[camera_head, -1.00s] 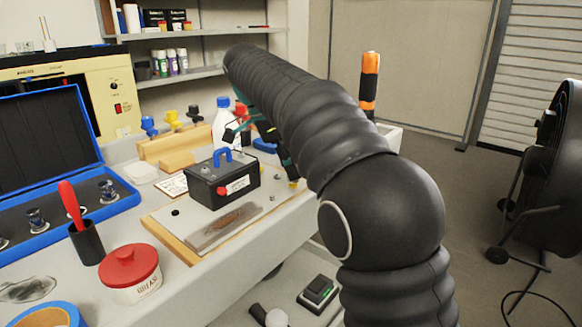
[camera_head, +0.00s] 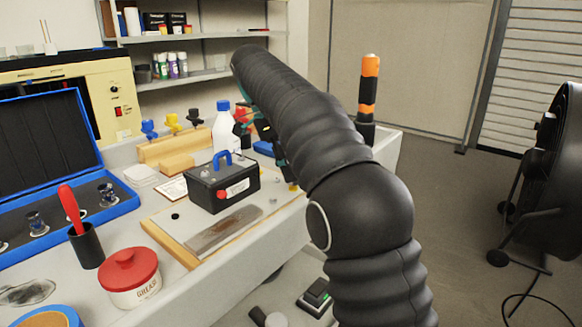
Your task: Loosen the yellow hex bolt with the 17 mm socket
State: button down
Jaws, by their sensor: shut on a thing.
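My gripper (camera_head: 283,160) is mostly hidden behind my black arm, over the back right of the bench. Only some teal and dark parts show left of the arm. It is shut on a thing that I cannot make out. A small yellow piece (camera_head: 292,187) shows just below it, near the board's right end; I cannot tell whether this is the yellow hex bolt or whether anything touches it. The blue socket case (camera_head: 70,240) stands open at the left with several shiny sockets (camera_head: 107,195) in it. I cannot read their sizes.
A black battery-like box (camera_head: 205,193) with a blue handle and a metal bar (camera_head: 215,237) lie on the wooden board (camera_head: 165,240). A red-lidded grease jar (camera_head: 132,280), a black cup (camera_head: 87,246) and a white bottle (camera_head: 224,132) stand around. A fan (camera_head: 545,160) is at the right.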

jog(key=shift+f, duration=0.7)
dwell(2.4)
jog(key=n+t, duration=0.1)
jog(key=n, duration=0.4)
jog(key=shift+s+t, duration=0.15)
jog(key=shift+t, duration=0.25)
jog(key=shift+r, duration=0.7)
dwell(0.3)
jog(key=m+g, duration=0.1)
jog(key=m, duration=0.2)
jog(key=shift+w, duration=0.2)
jog(key=shift+m+g, duration=0.4)
jog(key=shift+m, duration=0.5)
